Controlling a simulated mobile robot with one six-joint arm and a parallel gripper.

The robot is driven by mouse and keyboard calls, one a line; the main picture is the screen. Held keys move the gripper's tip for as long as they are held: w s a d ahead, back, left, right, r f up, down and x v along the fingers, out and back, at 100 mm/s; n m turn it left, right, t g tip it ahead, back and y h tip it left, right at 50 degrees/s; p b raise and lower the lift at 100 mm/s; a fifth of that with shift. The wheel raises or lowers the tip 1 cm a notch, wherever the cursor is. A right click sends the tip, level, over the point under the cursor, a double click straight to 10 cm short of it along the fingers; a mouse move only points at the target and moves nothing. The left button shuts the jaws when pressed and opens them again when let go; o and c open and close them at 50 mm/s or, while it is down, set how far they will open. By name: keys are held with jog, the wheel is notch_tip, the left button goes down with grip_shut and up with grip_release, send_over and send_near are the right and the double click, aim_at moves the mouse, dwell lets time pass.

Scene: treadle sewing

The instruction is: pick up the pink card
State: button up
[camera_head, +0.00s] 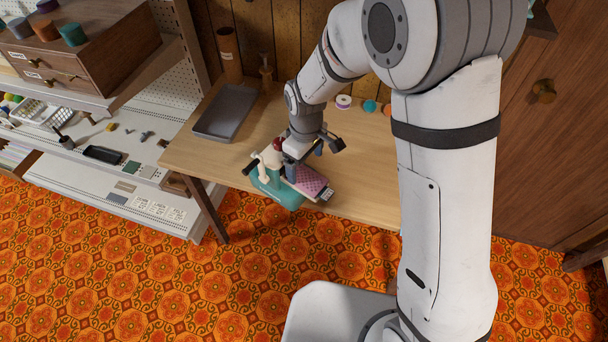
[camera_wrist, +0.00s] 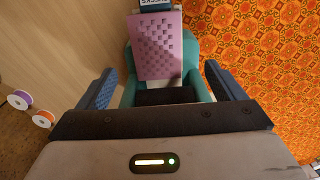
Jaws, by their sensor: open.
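The pink card (camera_wrist: 157,50) has a darker dotted pattern and a white label with dark lettering (camera_wrist: 155,4) at one end. In the wrist view it lies over a teal object (camera_wrist: 194,82), between and beyond my open fingers. In the head view the card (camera_head: 309,182) lies at the table's front edge, beside the teal object (camera_head: 277,190). My gripper (camera_wrist: 166,94) is open, with its two blue-padded fingers apart on either side of the teal object. In the head view my gripper (camera_head: 304,165) is just above the card and partly covers it. Contact cannot be told.
The wooden table (camera_head: 360,178) holds a grey tray (camera_head: 225,112) at the back left. Coloured spools (camera_head: 369,106) stand at the back. A shelf with small items (camera_head: 122,150) is at the left. Orange patterned floor (camera_head: 150,270) lies beyond the front edge.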

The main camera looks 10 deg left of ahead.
aim_at(307, 179)
jog(key=shift+w+d+f+p, duration=0.15)
jog(key=shift+f+p, duration=0.2)
jog(key=shift+f, duration=1.05)
jog(key=shift+w+d+f+p, duration=0.1)
jog(key=shift+f+p, duration=0.25)
jog(key=shift+f, duration=1)
jog(key=shift+c, duration=0.2)
jog(key=c, duration=1.1)
jog(key=shift+r, duration=0.2)
